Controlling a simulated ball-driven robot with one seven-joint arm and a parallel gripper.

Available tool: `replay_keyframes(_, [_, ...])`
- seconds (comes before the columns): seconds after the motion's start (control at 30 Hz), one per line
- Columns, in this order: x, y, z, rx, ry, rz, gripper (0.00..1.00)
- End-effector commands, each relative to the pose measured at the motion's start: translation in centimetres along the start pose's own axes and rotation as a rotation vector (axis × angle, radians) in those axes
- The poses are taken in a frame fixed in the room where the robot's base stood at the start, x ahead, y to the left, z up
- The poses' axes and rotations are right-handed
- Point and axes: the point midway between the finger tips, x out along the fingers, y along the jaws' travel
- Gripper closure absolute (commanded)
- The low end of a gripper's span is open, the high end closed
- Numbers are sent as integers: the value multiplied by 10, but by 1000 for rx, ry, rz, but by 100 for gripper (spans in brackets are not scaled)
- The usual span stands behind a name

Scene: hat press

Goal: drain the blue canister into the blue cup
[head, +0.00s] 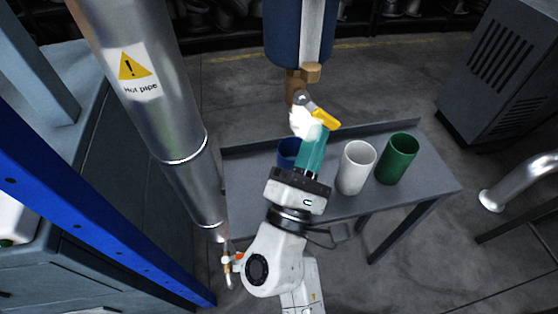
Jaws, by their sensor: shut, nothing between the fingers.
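The blue canister (284,36) hangs at the top centre, with a pale strip down its front and a brown outlet below. A tap with a yellow lever (325,117) sits under the outlet. The lever slants down to the right. A white part (302,123) shows below the tap; I cannot tell whether it is a spout or liquid. The blue cup (286,152) stands on the bench below, partly hidden by my gripper. My gripper (320,132) has teal fingers, shut and empty, with tips close by the lever; contact is unclear.
A white cup (356,167) and a green cup (397,159) stand to the right on the grey bench (432,186). A thick pipe marked "Hot pipe" (150,84) runs down on the left, close to my arm. A grey vented cabinet (497,75) stands at the right.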

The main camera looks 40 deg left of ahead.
Motion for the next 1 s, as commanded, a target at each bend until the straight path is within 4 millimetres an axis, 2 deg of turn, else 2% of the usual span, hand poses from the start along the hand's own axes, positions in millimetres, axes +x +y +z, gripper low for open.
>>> replay_keyframes(0.03, [-2, -6, -2, 4, -3, 1, 100])
replay_keyframes(0.27, [6, -13, 6, 5, -3, 1, 100])
replay_keyframes(0.43, [12, -18, 14, -104, -8, 100, 100])
replay_keyframes(0.7, [23, -14, 24, -233, -5, 229, 100])
replay_keyframes(1.0, [28, -8, 28, -278, 0, 283, 100])
